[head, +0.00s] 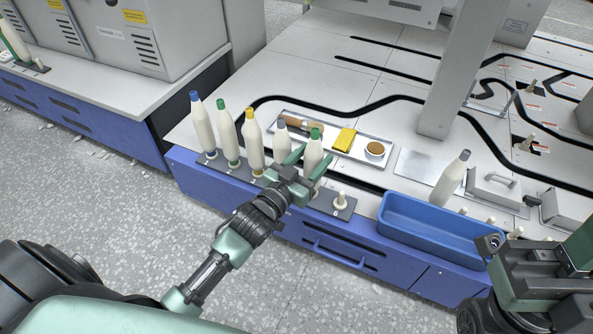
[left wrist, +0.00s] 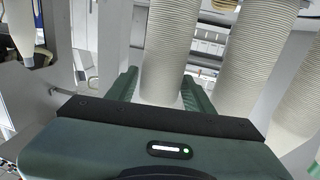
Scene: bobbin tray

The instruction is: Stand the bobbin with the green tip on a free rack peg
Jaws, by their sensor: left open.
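A cream bobbin with a green tip (head: 314,148) stands upright at the rack (head: 322,205); its foot is hidden behind my gripper. My left gripper (head: 308,165) is open, with its fingers on either side of this bobbin. In the left wrist view the bobbin body (left wrist: 168,55) rises between the two spread fingers (left wrist: 160,95). Another green-tipped bobbin (head: 227,138) stands on the rack between a blue-tipped one (head: 202,125) and a yellow-tipped one (head: 253,145). A grey-tipped bobbin (head: 282,139) is just left of my gripper. A free peg (head: 341,199) shows at the rack's right end.
A tray (head: 330,152) behind the rack holds a brown-handled tool, a yellow block (head: 345,140) and a small bowl (head: 375,149). A blue bin (head: 440,230) lies to the right. My right arm is at the right edge.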

